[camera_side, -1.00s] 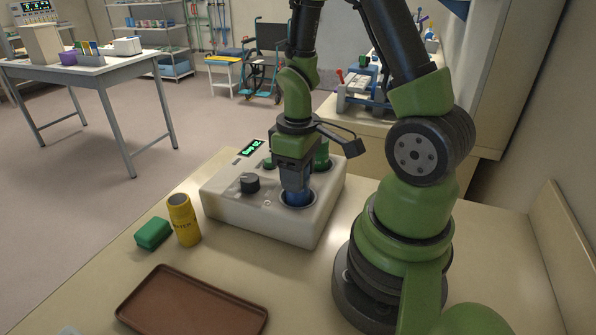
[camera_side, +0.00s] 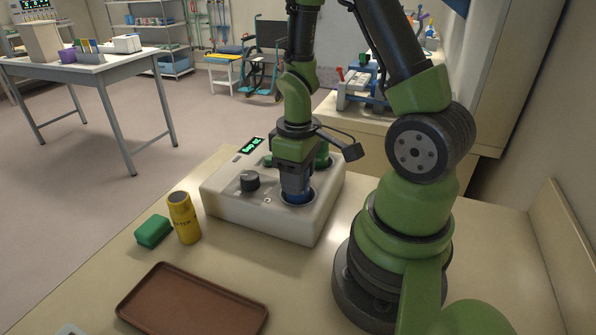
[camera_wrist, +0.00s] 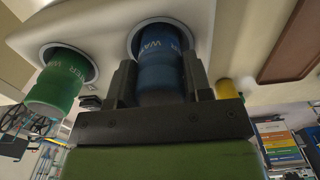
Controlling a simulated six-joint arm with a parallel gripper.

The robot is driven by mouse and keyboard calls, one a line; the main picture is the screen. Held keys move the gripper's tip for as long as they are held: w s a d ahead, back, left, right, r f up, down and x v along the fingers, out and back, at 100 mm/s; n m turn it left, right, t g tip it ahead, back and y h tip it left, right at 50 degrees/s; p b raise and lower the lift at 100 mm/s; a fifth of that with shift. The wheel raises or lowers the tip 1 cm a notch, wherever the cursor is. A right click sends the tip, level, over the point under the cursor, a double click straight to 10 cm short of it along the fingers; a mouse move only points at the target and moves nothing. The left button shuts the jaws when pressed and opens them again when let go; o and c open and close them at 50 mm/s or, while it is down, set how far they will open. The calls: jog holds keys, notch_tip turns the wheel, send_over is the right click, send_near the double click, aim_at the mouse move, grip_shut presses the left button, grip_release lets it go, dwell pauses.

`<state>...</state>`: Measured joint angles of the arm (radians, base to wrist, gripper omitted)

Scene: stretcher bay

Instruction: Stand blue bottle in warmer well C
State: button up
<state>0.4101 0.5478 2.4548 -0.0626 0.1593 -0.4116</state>
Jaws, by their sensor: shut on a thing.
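The blue bottle (camera_side: 297,198) is upright with its lower end inside the front well of the white warmer (camera_side: 240,209). My gripper (camera_side: 296,187) is shut on it from above. In the wrist view the blue bottle (camera_wrist: 160,70) sits between the two dark fingers (camera_wrist: 160,88), its far end inside the round well rim (camera_wrist: 134,37). How deep it sits is hidden. No well letter can be read. A green bottle (camera_side: 323,157) stands in another well behind my gripper; it also shows in the wrist view (camera_wrist: 56,86).
A yellow bottle (camera_side: 184,220) and a green block (camera_side: 153,231) stand left of the warmer. A brown tray (camera_side: 190,303) lies at the front. The warmer has a black knob (camera_side: 250,181) and a lit display (camera_side: 251,145).

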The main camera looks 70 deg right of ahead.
jog(key=shift+f, duration=0.1)
jog(key=o, duration=0.7)
jog(key=shift+r, duration=5.55)
jog(key=s+a+r+m+t, duration=0.1)
jog(key=a+r+t, duration=0.1)
jog(key=a+r, duration=0.1)
jog(key=s+a+r+m+t+y, duration=0.1)
jog(key=s+a+r+t, duration=0.1)
jog(key=a+r, duration=0.2)
jog(key=s+a+r+m+t+y, duration=0.1)
jog(key=a+r+t, duration=0.2)
jog(key=a, duration=0.1)
jog(key=shift+s+r+m, duration=0.35)
jog(key=shift+r+m, duration=0.05)
